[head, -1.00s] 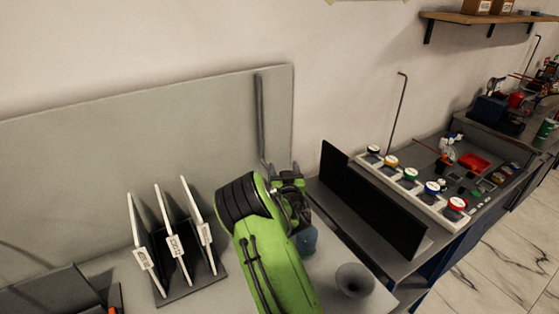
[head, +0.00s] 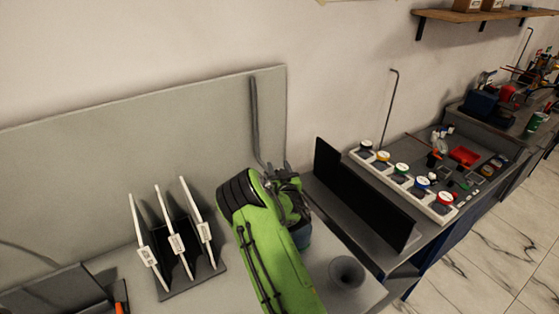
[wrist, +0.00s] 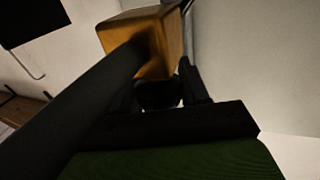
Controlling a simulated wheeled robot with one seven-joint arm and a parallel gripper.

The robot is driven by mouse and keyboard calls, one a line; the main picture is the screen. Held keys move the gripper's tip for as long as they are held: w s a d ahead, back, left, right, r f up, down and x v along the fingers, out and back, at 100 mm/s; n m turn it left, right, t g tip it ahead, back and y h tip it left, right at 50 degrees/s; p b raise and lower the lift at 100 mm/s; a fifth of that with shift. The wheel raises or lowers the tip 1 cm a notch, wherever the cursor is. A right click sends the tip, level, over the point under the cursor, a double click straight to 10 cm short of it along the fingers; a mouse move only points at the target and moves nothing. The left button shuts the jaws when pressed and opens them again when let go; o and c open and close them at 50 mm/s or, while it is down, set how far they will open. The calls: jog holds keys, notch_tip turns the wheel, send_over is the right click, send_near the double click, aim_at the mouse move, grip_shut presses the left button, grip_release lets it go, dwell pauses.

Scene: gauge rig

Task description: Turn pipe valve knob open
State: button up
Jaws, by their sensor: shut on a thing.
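A dark grey pipe (head: 256,125) runs down the grey back panel and bends at its lower end. My gripper (head: 280,172) is at that lower end, where my green arm and wrist hide the valve from the head view. In the wrist view the dark pipe (wrist: 85,100) crosses from lower left towards an orange-yellow block (wrist: 145,38). My gripper (wrist: 160,88) is shut just in front of this block, on a dark part that I take for the valve knob (wrist: 160,95). The knob's turn angle is too dark to tell.
A black rack (head: 195,278) with several white plates stands left of my arm. A grey round funnel-like piece (head: 347,272) is on the bench at right. A black upright panel (head: 362,200) stands beyond it, with a white strip of coloured caps (head: 405,185) behind.

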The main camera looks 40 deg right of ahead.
jog(key=shift+r+n+t+y+p, duration=0.45)
jog(key=shift+n+y+p, duration=0.35)
jog(key=shift+p, duration=2.2)
jog(key=shift+w+a+f+n+y+p, duration=0.1)
jog(key=shift+f+n+y+p, duration=0.15)
jog(key=shift+y+p, duration=0.85)
jog(key=o, duration=1)
jog(key=shift+f, duration=0.1)
jog(key=shift+a+f, duration=0.1)
